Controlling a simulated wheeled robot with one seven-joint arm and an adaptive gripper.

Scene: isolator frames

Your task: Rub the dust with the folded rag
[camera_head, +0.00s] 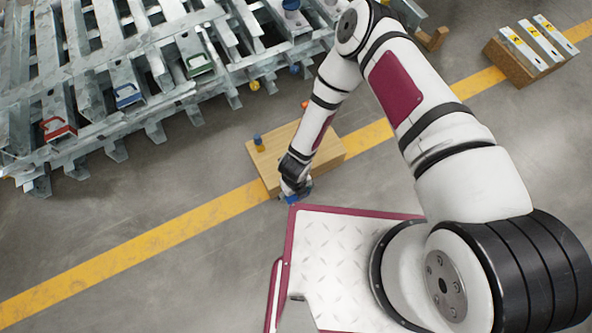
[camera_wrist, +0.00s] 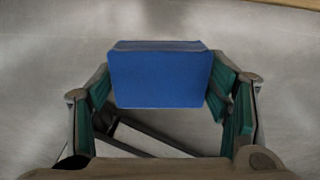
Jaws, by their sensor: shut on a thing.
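My gripper (camera_head: 294,189) is low beside the near edge of a wooden block in the head view. In the wrist view my gripper (camera_wrist: 162,78) has its green-padded fingers on either side of a blue, box-shaped thing, which looks like the folded rag (camera_wrist: 160,80). The rag is held between the fingertips, above a grey surface. A bit of blue, likely the same rag (camera_head: 293,199), shows under the gripper in the head view. I cannot make out any dust patch in either view.
Galvanised steel frames (camera_head: 150,85) with coloured handles fill the upper left. A box with yellow-marked bars (camera_head: 524,58) stands at upper right. Grey floor (camera_head: 130,225) with a yellow line (camera_head: 120,252) is open at left.

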